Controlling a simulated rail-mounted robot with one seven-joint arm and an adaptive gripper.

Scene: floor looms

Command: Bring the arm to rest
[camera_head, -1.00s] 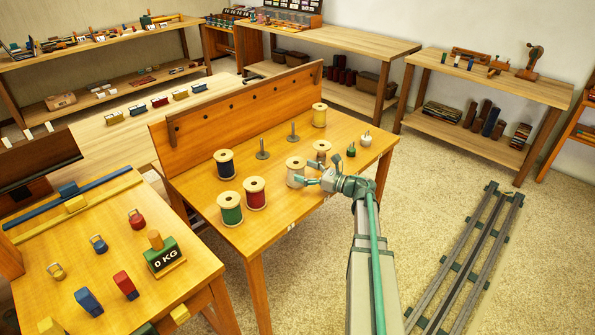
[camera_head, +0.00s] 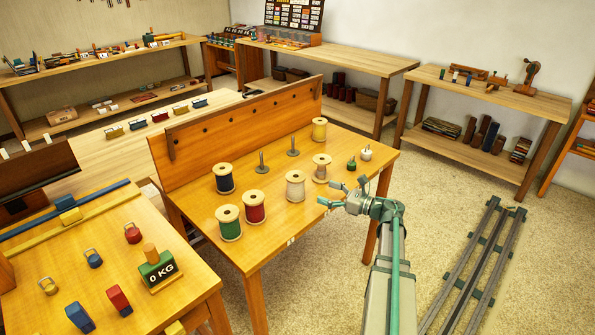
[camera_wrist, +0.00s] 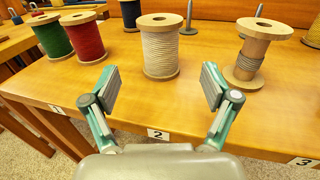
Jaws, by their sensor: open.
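My gripper (camera_head: 335,195) is open and empty at the front edge of the spool table (camera_head: 268,240). In the wrist view its two fingers (camera_wrist: 160,88) stand wide apart, with nothing between them. The white spool (camera_head: 295,186) stands upright on the table beyond the fingers, apart from them; it also shows in the wrist view (camera_wrist: 158,50). A spool with a thin grey winding (camera_head: 320,167) stands behind it to the right; in the wrist view this spool (camera_wrist: 248,62) is beyond the right finger.
Green (camera_head: 229,224), red (camera_head: 254,207), dark blue (camera_head: 223,178) and yellow (camera_head: 319,130) spools stand on the table with two bare pegs. A weight table (camera_head: 190,292) is at lower left. Shelves line the walls. Floor rails (camera_head: 480,262) run at right.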

